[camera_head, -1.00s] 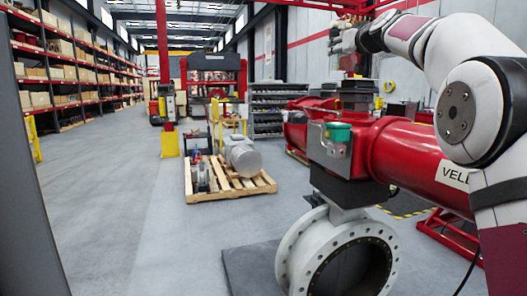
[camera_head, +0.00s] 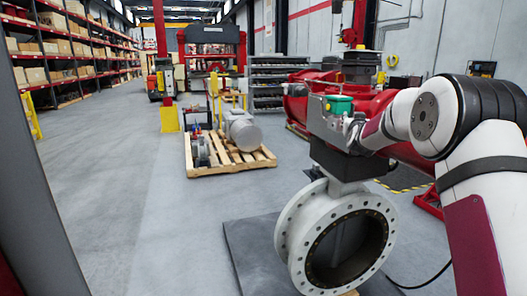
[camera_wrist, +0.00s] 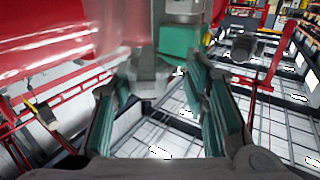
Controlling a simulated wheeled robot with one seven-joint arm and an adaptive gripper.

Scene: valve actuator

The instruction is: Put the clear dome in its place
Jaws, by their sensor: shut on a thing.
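My gripper (camera_head: 352,128) is low in front of the red valve actuator (camera_head: 300,98), close beside the green box (camera_head: 340,103) on its side. In the wrist view, my gripper (camera_wrist: 157,85) has its two green-padded fingers apart, with a greyish, faceted piece (camera_wrist: 150,78) between their tips. This seems to be the clear dome, but its outline is hard to make out. The green box also shows in the wrist view (camera_wrist: 178,45), just beyond the fingertips. Whether the dome touches the box cannot be told.
The big grey valve ring (camera_head: 300,225) stands below the actuator on a dark mat (camera_head: 240,250). A wooden pallet (camera_head: 262,158) with a motor (camera_head: 243,132) lies to the left. The floor (camera_head: 130,220) at left is clear.

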